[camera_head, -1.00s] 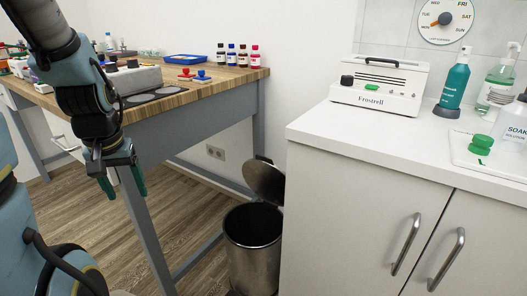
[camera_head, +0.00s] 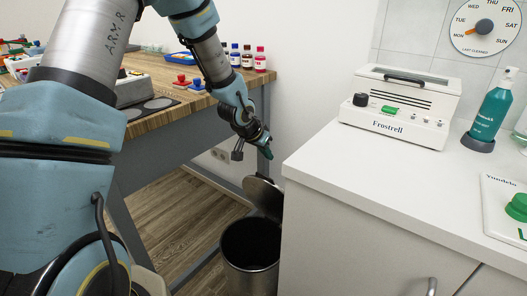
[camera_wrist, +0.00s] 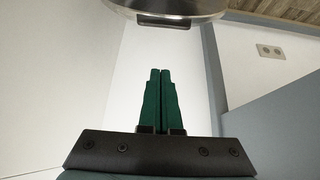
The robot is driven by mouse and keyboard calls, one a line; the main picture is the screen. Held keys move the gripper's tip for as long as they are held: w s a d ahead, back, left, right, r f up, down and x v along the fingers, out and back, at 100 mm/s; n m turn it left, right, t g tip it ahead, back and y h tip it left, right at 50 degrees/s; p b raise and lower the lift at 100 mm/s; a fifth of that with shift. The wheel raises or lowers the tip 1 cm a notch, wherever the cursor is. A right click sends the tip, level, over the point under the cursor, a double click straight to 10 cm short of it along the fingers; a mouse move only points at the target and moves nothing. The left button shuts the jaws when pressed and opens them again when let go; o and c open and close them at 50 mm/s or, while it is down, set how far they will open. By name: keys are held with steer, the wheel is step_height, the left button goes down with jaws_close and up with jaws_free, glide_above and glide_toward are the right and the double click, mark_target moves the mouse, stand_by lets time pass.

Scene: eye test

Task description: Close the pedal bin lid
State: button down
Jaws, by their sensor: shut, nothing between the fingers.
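The pedal bin (camera_head: 250,262) is a dark metal cylinder on the floor between the wooden table and the white cabinet. Its round lid (camera_head: 264,197) stands open, tilted up at the back of the rim. My gripper (camera_head: 268,150) is above the lid, apart from it, with green fingers shut and empty. In the wrist view the fingers (camera_wrist: 160,100) lie side by side, and the lid's edge (camera_wrist: 175,8) with a dark tab (camera_wrist: 164,21) shows beyond their tips. The pedal is hidden.
The white cabinet (camera_head: 330,220) stands close on the right of the bin, with a Frostrell device (camera_head: 400,110) on top. The wooden table (camera_head: 180,105) and its grey frame are on the left. A wall socket (camera_wrist: 270,51) is behind.

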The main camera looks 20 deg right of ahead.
mark_target(265, 177)
steer(key=x, duration=0.5)
steer(key=shift+d+f, duration=0.1)
steer(key=shift+f, duration=0.2)
steer(key=shift+s+a, duration=0.3)
steer(key=shift+a, duration=0.3)
steer(key=shift+s+a, duration=0.25)
steer(key=shift+a, duration=0.4)
steer(key=shift+s+a+f, duration=0.25)
steer(key=shift+s+a, duration=0.1)
steer(key=shift+a, duration=0.2)
steer(key=shift+a+f, duration=0.1)
